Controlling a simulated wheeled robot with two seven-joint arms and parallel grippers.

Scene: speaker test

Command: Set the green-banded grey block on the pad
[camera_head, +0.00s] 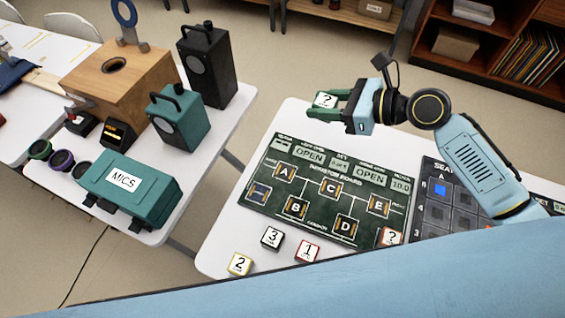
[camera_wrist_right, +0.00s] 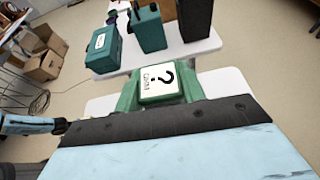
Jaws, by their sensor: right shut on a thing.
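Below and nearer lies the dark green resistor board (camera_head: 330,222) with lettered squares A to E. I cannot tell which spot is the pad. The held block is clear of the board. My left gripper is not in view.
Blocks 2 (camera_head: 239,264), 3 (camera_head: 272,238) and 1 (camera_head: 307,251) stand at the board's near side. Another "?" block (camera_head: 390,237) with an orange edge sits at its near right corner. A dark button panel (camera_head: 430,195) lies right. The teal MICS case (camera_head: 150,197) is on another table.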

